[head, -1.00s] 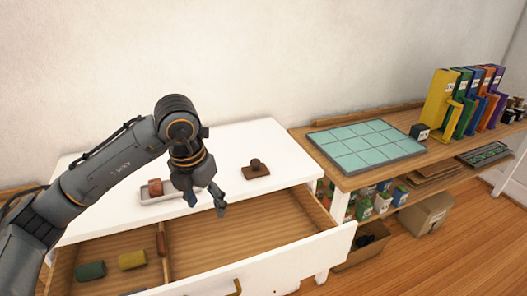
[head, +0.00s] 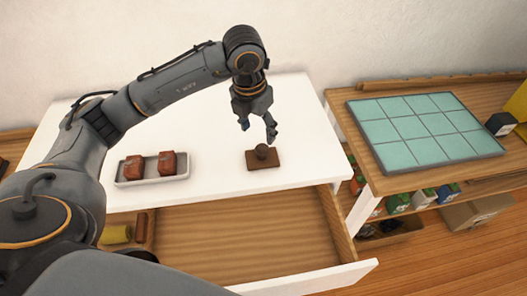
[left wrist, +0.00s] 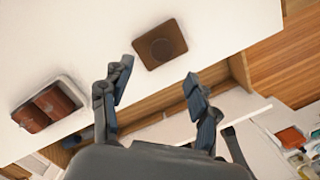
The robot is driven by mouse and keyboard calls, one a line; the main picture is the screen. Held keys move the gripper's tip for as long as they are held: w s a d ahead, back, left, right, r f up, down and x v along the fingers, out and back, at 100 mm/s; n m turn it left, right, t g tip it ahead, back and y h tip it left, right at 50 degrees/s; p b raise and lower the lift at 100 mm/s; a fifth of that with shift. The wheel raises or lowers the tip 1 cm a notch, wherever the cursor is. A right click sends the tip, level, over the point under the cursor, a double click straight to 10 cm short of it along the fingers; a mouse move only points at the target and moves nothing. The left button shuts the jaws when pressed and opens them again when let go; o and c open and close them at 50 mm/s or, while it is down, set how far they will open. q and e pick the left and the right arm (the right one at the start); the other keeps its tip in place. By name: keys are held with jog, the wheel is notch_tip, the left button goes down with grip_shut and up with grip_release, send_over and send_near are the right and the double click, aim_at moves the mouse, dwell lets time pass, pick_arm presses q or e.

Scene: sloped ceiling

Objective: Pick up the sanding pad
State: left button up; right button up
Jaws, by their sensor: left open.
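The likely sanding pad (head: 264,158) is a flat brown block with a round knob on top, lying on the white tabletop near its front edge. It also shows in the left wrist view (left wrist: 160,45), just beyond the fingertips. My left gripper (head: 258,134) is open and empty, pointing down above the pad. In the left wrist view its two fingers (left wrist: 158,72) are spread wide, with the pad ahead of the gap between them. No contact with the pad shows. My right gripper is not in view.
A white tray (head: 122,184) with two reddish-brown blocks (head: 167,163) stands left on the tabletop (head: 215,160). The drawer (head: 245,225) below is pulled open, with a yellow roll (head: 117,233) in it. A side bench with a teal tiled panel (head: 425,132) stands to the right.

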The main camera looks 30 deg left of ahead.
aim_at(262, 148)
pick_arm(q)
jog(key=f, duration=0.3)
jog(key=shift+w+d+f, duration=0.1)
jog(key=shift+w+f, duration=0.1)
jog(key=shift+w, duration=0.2)
jog(key=shift+f+p, duration=0.25)
jog(key=shift+p, duration=0.1)
jog(key=shift+w+f+p, duration=0.1)
jog(key=shift+f+p, duration=0.2)
jog(key=shift+f, duration=0.05)
notch_tip(262, 148, down, 4)
jog(key=shift+w+d+r+p, duration=0.15)
jog(key=shift+r+p, duration=0.1)
jog(key=shift+p, duration=0.45)
jog(key=shift+w+f, duration=0.1)
jog(key=shift+f, duration=0.25)
jog(key=c, duration=1.2)
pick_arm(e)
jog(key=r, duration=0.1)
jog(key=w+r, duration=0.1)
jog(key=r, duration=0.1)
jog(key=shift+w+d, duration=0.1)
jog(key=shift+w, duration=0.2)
